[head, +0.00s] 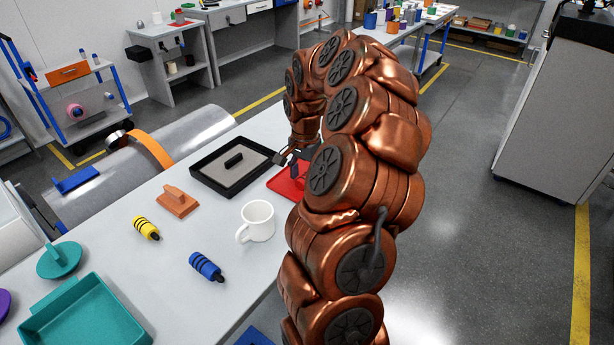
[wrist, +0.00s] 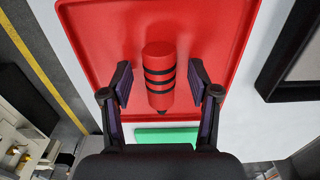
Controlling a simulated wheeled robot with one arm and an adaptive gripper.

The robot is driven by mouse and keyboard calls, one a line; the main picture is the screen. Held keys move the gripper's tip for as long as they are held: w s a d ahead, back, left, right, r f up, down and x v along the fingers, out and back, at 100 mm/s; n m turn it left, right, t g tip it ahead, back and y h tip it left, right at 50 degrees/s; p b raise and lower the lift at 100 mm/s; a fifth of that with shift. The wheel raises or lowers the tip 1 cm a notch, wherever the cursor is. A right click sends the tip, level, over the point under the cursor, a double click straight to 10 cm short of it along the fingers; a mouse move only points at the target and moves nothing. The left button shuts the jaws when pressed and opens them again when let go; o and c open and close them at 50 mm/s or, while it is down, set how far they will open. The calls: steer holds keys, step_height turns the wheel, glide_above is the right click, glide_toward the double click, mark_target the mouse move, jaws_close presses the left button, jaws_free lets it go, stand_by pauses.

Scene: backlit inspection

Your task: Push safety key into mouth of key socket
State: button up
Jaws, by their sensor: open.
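A red banded cylinder (wrist: 160,72) with black rings and a dark tip lies on a red tray (wrist: 105,25) in the wrist view. It looks like the safety key, though similar yellow (head: 146,228) and blue (head: 206,266) cylinders lie on the table in the head view. My gripper (wrist: 158,84) is open, with one finger on each side of the red cylinder and a gap visible at both sides. In the head view my gripper (head: 291,158) is over the red tray (head: 281,186), partly hidden by my arm. I cannot identify the key socket in either view.
A black-rimmed grey tray (head: 207,178) holding a black block is left of my gripper. A white mug (head: 258,222), an orange handled block (head: 177,201) and a teal tray (head: 76,316) stand nearer. A green piece (wrist: 165,135) lies beyond the cylinder's tip.

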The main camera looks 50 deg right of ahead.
mark_target(305, 176)
jaws_close()
stand_by(0.5)
steer(key=shift+r+b, duration=0.3)
steer(key=shift+r, duration=0.25)
step_height(305, 176, up, 2)
steer(key=shift+r+b, duration=0.1)
steer(key=shift+b, duration=0.3)
steer(key=s+d+r+b, duration=0.1)
steer(key=s+d+b, duration=0.2)
steer(key=s+d, duration=0.6)
steer(key=s, duration=0.4)
steer(key=shift+r, duration=0.35)
steer(key=shift+d, duration=0.1)
steer(key=c, duration=0.6)
jaws_free()
jaws_close()
